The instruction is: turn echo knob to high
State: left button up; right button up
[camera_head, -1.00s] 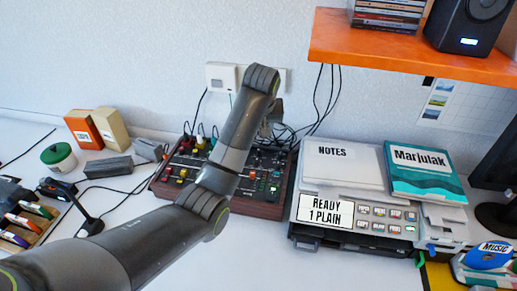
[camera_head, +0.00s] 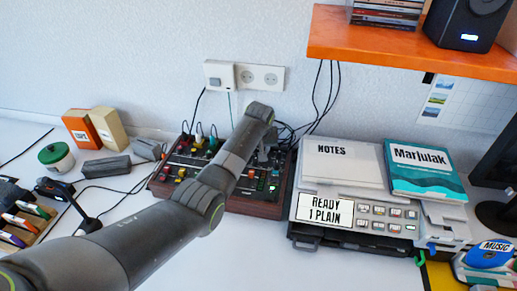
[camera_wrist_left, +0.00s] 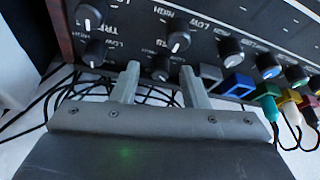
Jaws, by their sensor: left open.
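The dark mixer with wooden sides (camera_head: 245,208) stands on the desk in the head view, with several knobs and faders on its top. My left arm reaches over it, and my left gripper (camera_wrist_left: 160,69) is at the far right part of the panel, mostly hidden behind the arm in the head view. In the left wrist view the gripper is open, its two fingers on either side of a small black knob (camera_wrist_left: 161,75) with a pale pointer. I cannot tell whether they touch it. Other black knobs (camera_wrist_left: 178,41) are close by. No echo label is readable.
Coloured plugs (camera_wrist_left: 268,104) and cables stand along the mixer's edge near the fingers. A grey printer (camera_head: 345,165) is just right of the mixer. An orange shelf (camera_head: 400,55) hangs above. The desk in front of the mixer is clear.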

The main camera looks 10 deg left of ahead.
pick_arm(q)
jog(key=shift+f, duration=0.1)
grip_shut()
jog(key=shift+a+r+m+h+p, duration=0.2)
jog(key=shift+m+h+p, duration=0.1)
jog(key=shift+m+p, duration=0.65)
jog(key=shift+m+h+p, duration=0.3)
jog(key=shift+m+p, duration=0.35)
jog(key=shift+p, duration=0.1)
jog(key=shift+f+m+h+p, duration=0.15)
jog(key=shift+m+h+p, duration=0.25)
jog(key=shift+m, duration=0.7)
jog(key=shift+a+m+h, duration=0.1)
jog(key=shift+m+h, duration=0.3)
jog(key=shift+m, duration=0.8)
